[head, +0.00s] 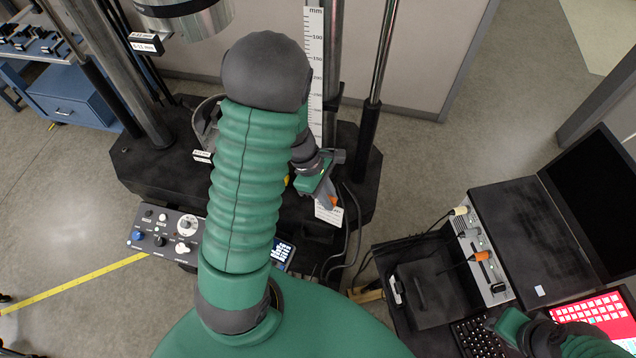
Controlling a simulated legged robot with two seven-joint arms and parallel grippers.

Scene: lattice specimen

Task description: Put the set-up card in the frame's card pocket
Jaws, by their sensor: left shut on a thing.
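My left arm reaches forward over the middle of the view, and its gripper (331,200) is low beside the frame's dark base (160,180). It is shut on a small white card (327,214), which looks like the set-up card. The card hangs tilted at the orange fingertips, near the base's front edge and some dark cables. Whether it touches anything is unclear. I cannot make out the card pocket; my arm covers much of the frame's middle. My right gripper (502,323) is at the lower right above the keyboard; its jaws are too unclear to judge.
A control box (165,233) with knobs stands at the frame's front left. A white millimetre scale (315,75) and steel columns rise behind my left gripper. Yellow tape (75,285) marks the floor.

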